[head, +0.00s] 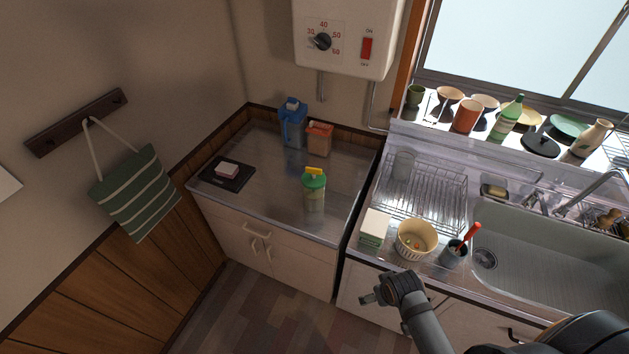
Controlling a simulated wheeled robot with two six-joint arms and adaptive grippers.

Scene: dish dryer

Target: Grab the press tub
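The press tub (314,194) looks like the clear tub with a green lid and a yellow handle on top. It stands upright on the steel counter at the left, near its front right part. My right gripper (371,290) comes in from the bottom right on its arm. It is in front of the sink counter, below and to the right of the tub, well apart from it. Its fingers look spread with nothing between them. My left gripper is not in view.
A blue pitcher (292,126) and an orange-lidded container (319,140) stand behind the tub. A black tray (240,180) lies to its left. A box (375,229), ribbed bowl (416,240) and dark cup (452,254) line the sink counter's front. Counter around the tub is clear.

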